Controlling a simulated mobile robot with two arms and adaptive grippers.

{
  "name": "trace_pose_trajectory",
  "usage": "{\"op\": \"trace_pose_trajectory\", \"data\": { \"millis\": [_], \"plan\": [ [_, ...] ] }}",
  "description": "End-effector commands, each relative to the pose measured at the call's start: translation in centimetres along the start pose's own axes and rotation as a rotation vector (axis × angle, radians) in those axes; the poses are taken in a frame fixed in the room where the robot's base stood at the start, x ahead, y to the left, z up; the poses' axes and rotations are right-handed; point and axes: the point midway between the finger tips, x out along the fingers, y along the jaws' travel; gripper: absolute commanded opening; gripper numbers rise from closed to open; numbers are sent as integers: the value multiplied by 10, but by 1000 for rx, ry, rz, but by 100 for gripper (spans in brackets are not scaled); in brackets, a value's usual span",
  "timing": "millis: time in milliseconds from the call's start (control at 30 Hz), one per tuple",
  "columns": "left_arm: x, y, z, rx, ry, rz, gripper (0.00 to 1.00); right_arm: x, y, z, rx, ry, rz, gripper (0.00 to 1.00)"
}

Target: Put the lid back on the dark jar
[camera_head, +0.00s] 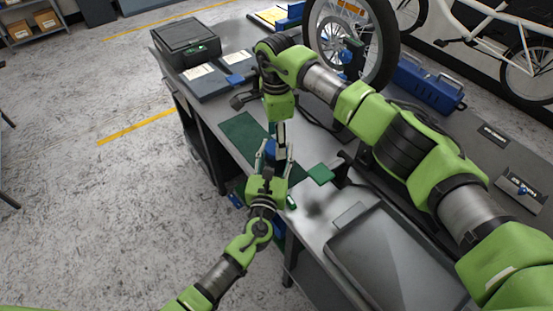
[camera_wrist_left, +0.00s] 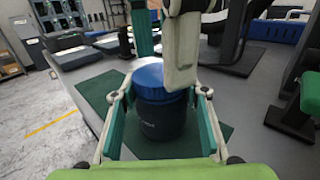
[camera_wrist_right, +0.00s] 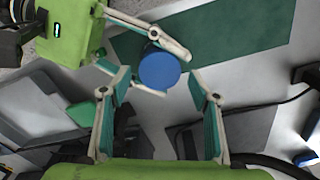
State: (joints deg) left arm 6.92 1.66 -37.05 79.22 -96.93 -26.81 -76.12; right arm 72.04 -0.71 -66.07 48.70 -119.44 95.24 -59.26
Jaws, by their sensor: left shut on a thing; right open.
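The dark jar (camera_wrist_left: 162,120) stands upright on the green mat, between the fingers of my left gripper (camera_wrist_left: 160,118), which is shut on it. The blue lid (camera_wrist_left: 150,77) sits on top of the jar; I cannot tell whether it is fully seated. The lid also shows from above in the right wrist view (camera_wrist_right: 160,67), with the left gripper's fingers on either side. My right gripper (camera_wrist_right: 158,112) is open and empty, pointing down just above and beside the lid. In the head view both grippers meet around the jar (camera_head: 271,149), which they partly hide.
The green mat (camera_head: 240,128) lies near the workbench's left edge. A small green block (camera_head: 320,174) and a grey tray (camera_head: 385,262) are nearer. A bicycle wheel (camera_head: 352,40), blue toolbox (camera_head: 428,82) and dark case (camera_head: 185,42) stand farther back. Flat dark boxes lie at left.

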Motion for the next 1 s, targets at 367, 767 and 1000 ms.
{"op": "trace_pose_trajectory", "data": {
  "millis": [367,767,1000],
  "plan": [
    [0,0,-1,0,1,0,0,18,0,0,-1,-1,-1,56],
    [0,0,-1,0,2,0,0,18,0,0,0,0,-1,16],
    [0,0,-1,0,2,0,0,18,0,0,122,0,-2,16]
  ]
}}
